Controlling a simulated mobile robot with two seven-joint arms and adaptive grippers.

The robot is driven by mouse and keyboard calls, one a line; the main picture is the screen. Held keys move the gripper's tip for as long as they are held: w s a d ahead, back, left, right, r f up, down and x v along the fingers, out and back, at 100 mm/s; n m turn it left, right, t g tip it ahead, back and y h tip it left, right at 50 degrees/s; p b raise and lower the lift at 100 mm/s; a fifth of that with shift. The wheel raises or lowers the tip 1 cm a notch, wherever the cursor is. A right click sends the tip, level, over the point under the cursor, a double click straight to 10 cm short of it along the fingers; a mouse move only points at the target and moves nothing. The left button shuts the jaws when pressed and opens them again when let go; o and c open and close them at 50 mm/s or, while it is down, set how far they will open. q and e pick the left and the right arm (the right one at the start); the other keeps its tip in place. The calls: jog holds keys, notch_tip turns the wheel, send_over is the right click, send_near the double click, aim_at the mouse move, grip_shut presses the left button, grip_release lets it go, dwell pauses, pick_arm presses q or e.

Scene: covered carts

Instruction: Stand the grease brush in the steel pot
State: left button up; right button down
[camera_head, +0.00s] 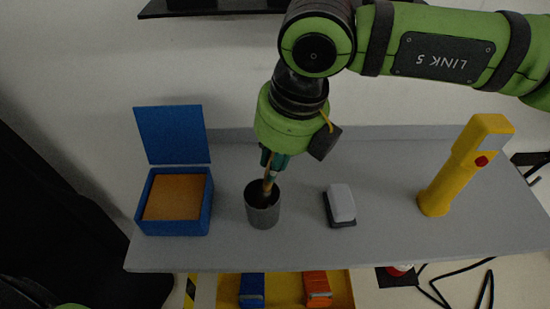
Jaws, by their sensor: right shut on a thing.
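The steel pot (262,216) is a dark grey cylinder, open at the top, standing on the grey cart top left of its middle. My right gripper (271,168) points down over the pot, shut on the grease brush (268,188). The brush is a thin tan and brown stick, close to upright, and its lower end is inside the pot's mouth. Whether it touches the pot's bottom is hidden. My left gripper is not in view; only a bit of my green left arm shows at the bottom left corner.
On the cart top (380,245), a blue box (178,227) with its lid open stands left of the pot. A grey-white block (341,204) lies to the right, and a yellow device (460,170) with a red button stands farther right. A yellow lower tray (285,290) holds blue and orange items.

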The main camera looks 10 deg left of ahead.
jog(key=c, duration=1.1)
grip_release()
jog(key=v, duration=1.2)
